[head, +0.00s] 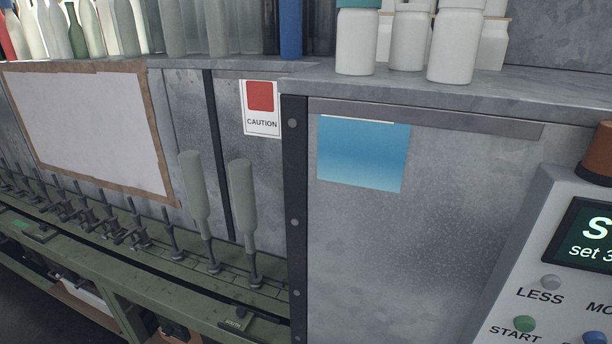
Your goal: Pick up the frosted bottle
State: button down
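Two pale grey-green, frosted-looking bottles stand upside down on spindles of the green machine rail, left of centre in the head view. The left bottle (195,190) and the right bottle (242,200) stand side by side with a small gap, necks down over the spindles. They look nearly alike, and I cannot tell which one the task means. More bottles, some looking frosted, stand on the upper shelf at the top left, including a pale bottle (177,28). My gripper is not in view.
Several bare spindles (137,222) line the green rail (165,290) to the left. A metal cabinet (420,240) stands right of the bottles, with white jars (457,45) above. A control panel (540,260) with buttons is at the right edge.

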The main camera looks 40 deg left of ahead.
aim_at(190, 164)
jog(key=u, duration=1.6)
jog(key=k+j, duration=0.05)
jog(key=k, duration=0.05)
